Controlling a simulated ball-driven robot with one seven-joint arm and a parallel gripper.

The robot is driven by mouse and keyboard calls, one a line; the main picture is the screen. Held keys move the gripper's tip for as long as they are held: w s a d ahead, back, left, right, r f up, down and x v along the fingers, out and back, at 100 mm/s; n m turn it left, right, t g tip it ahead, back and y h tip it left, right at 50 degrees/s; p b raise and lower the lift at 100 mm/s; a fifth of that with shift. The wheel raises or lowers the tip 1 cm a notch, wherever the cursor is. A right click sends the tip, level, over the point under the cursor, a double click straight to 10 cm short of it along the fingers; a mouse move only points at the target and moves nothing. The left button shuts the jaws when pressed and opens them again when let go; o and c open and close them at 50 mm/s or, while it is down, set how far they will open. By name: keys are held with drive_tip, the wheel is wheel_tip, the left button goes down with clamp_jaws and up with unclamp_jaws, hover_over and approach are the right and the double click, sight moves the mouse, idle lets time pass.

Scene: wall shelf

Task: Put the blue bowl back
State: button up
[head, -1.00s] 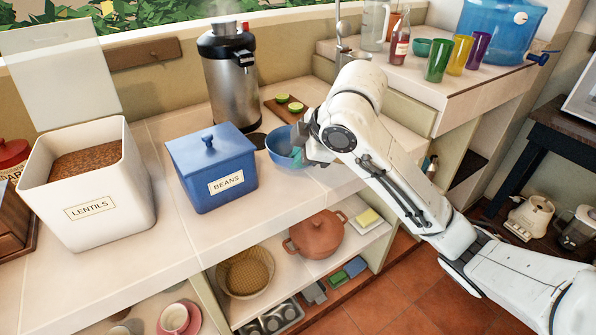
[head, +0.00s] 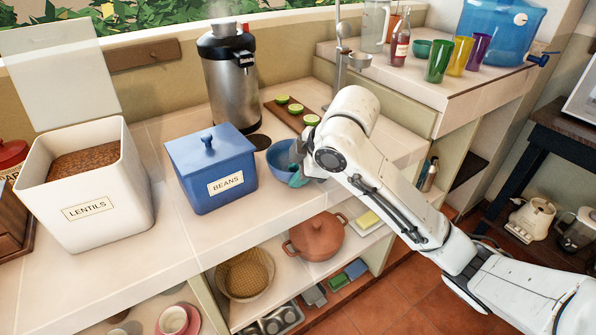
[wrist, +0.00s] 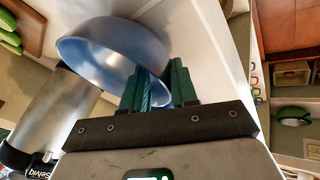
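The blue bowl (head: 280,158) is at the front part of the counter, just right of the blue beans box (head: 212,170). In the wrist view the bowl (wrist: 100,48) appears tilted, its inside partly facing the camera. My gripper (head: 297,172) is at the bowl's right side. In the wrist view the green fingers (wrist: 161,84) are close together with the bowl's wall between them, one inside and one outside. My arm hides part of the bowl in the head view. I cannot tell whether the bowl touches the counter.
A steel urn (head: 231,80) stands behind the bowl. A board (head: 285,112) with cut limes lies behind my gripper, near a tap (head: 340,60). A white lentils bin (head: 85,185) stands at left. A lower shelf holds a terracotta pot (head: 314,238) and a basket (head: 243,274).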

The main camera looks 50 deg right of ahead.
drive_tip(key=shift+o, duration=0.3)
drive_tip(key=shift+s+r, duration=0.15)
drive_tip(key=shift+r, duration=0.25)
drive_tip(key=p+v, duration=0.2)
drive_tip(key=v, duration=0.9)
drive_tip(key=shift+s, duration=0.2)
drive_tip(key=shift+r, duration=0.15)
idle(0.5)
